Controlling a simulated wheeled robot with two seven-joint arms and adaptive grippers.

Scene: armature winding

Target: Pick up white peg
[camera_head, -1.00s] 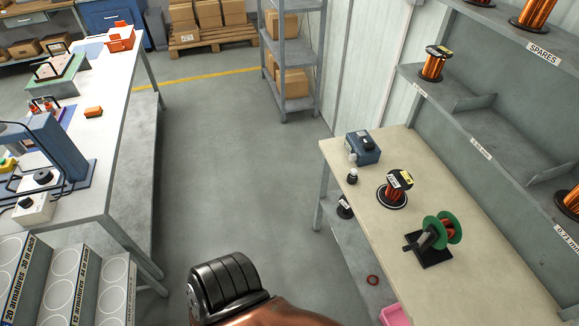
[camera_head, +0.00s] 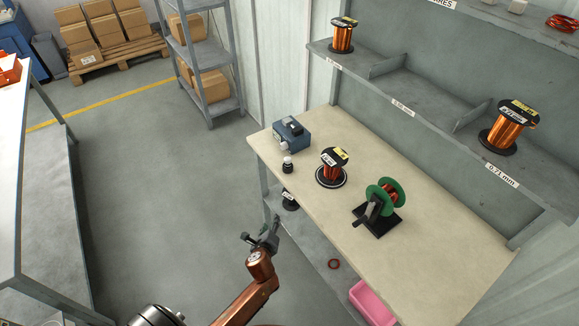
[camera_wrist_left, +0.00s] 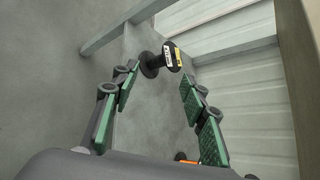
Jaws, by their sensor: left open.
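I cannot make out a white peg for certain. A small white part (camera_head: 284,146) shows at the front of a blue box (camera_head: 293,136) on the beige table, and a small black-and-white item (camera_head: 288,164) stands near it. My left gripper (camera_head: 262,238) is open and empty, left of the table and below its top. In the left wrist view its fingers (camera_wrist_left: 160,74) are spread, with a black spool (camera_wrist_left: 153,64) bearing white and yellow labels beyond them. That spool seems to be the one under the table (camera_head: 290,200). My right gripper is not in view.
A copper spool (camera_head: 332,168) and a green-flanged reel on a black stand (camera_head: 379,207) sit on the table (camera_head: 440,255). A pink bin (camera_head: 372,302) and a reddish ring (camera_head: 334,264) are below. Wall shelves (camera_head: 400,103) hold more spools.

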